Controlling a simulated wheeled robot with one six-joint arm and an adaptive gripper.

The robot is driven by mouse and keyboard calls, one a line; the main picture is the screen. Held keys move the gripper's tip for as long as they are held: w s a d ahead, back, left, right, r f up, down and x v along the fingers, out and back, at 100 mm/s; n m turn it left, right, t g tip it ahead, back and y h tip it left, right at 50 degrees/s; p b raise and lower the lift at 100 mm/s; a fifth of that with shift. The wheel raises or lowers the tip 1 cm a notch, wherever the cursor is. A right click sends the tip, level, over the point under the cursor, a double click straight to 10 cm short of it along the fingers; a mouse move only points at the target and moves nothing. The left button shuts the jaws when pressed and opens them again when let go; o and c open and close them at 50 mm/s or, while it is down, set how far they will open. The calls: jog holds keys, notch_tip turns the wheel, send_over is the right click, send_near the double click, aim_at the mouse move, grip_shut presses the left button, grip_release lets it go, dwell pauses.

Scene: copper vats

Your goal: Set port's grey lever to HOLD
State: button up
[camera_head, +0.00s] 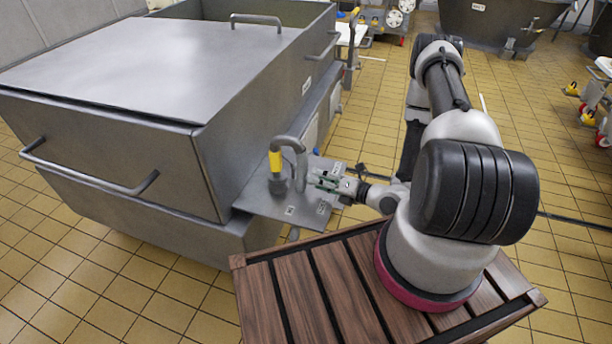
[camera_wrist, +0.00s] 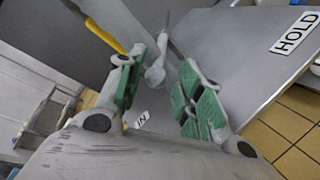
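A grey metal plate (camera_head: 262,204) juts from the side of the large grey vat (camera_head: 240,130), with small white labels on it. A grey curved lever (camera_head: 298,150) and a yellow-banded part (camera_head: 276,161) rise from it. My gripper (camera_head: 320,181) is at the plate's right side, close to the lever. In the wrist view, its green-padded fingers (camera_wrist: 160,66) are spread apart. A grey rod with a rounded end (camera_wrist: 155,73) shows between them, with no clear contact. The HOLD label (camera_wrist: 297,33) lies to the right, and an IN label (camera_wrist: 142,119) shows below. Which vat is port cannot be told.
A slatted wooden platform (camera_head: 293,290) is under my arm, beside the vat. Bar handles (camera_head: 90,180) stick out from the vat. Another dark vat (camera_head: 495,20) stands at the back right.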

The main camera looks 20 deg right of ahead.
aim_at(305, 174)
jog(key=x, duration=0.6)
jog(key=shift+w+a, duration=0.15)
jog(key=shift+w, duration=0.05)
grip_shut()
